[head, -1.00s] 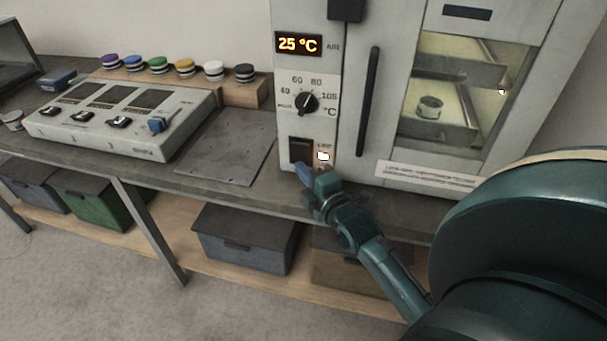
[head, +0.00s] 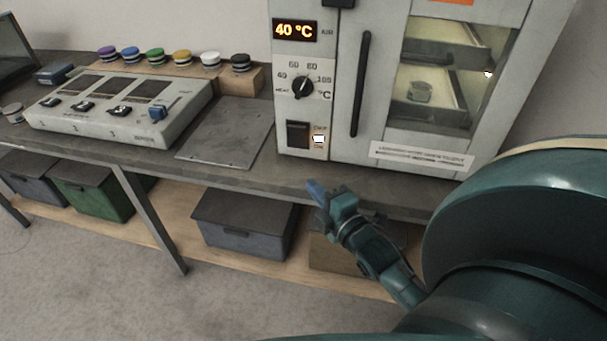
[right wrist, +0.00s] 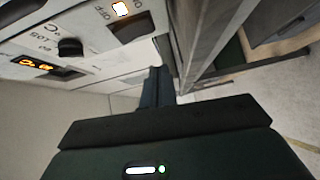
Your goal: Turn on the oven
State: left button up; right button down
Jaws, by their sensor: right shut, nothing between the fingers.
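The oven (head: 345,160) stands on the bench at the right, its door shut. Its display (head: 295,30) reads 40 °C in orange. Below are a black round dial (head: 303,88) and a dark rocker switch (head: 297,134) with a lit lamp (head: 319,139) beside it. The switch also shows in the right wrist view (right wrist: 131,27), near the lit lamp. My right gripper (head: 316,190) is shut and empty, below and in front of the switch, apart from it, by the bench's front edge. My left gripper is not in view.
A grey control box (head: 120,108) with sliders stands left on the bench, with several coloured knobs behind it. A bare metal plate (head: 225,135) lies between box and oven. Bins (head: 243,222) sit on the shelf below. The oven's door handle (head: 361,85) juts out.

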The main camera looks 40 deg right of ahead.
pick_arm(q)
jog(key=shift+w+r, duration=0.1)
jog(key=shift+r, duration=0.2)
pick_arm(e)
jog(key=shift+s+a+f, duration=0.1)
jog(key=shift+s+a, duration=0.05)
jog(key=shift+s, duration=1.1)
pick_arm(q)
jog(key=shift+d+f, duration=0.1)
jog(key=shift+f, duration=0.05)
